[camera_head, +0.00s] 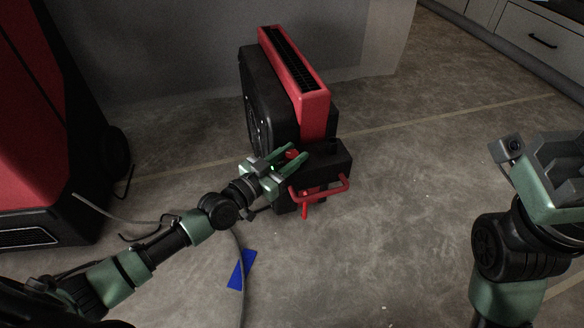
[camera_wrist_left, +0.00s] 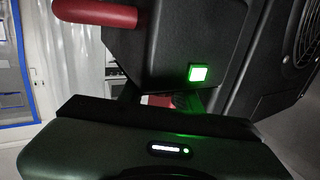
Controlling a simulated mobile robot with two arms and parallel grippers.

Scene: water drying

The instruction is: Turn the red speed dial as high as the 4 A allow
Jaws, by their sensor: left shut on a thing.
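The machine with the dial is a black and red blower (camera_head: 318,108) standing on the floor in the middle of the head view. My left gripper (camera_head: 293,157) reaches its near side and is shut on the small red dial (camera_head: 292,153), which its fingers partly hide. The dial's setting and any current readout cannot be read. In the left wrist view, a lit green switch (camera_wrist_left: 198,73) shows on the black housing, with a red handle bar (camera_wrist_left: 95,13) above left. My right gripper (camera_head: 556,170) is at the right edge, only partly in view, its fingers unclear.
A larger red and black machine (camera_head: 40,120) stands at the left. A grey wall is behind the blower, and drawers (camera_head: 535,38) are at upper right. The floor right of the blower is clear.

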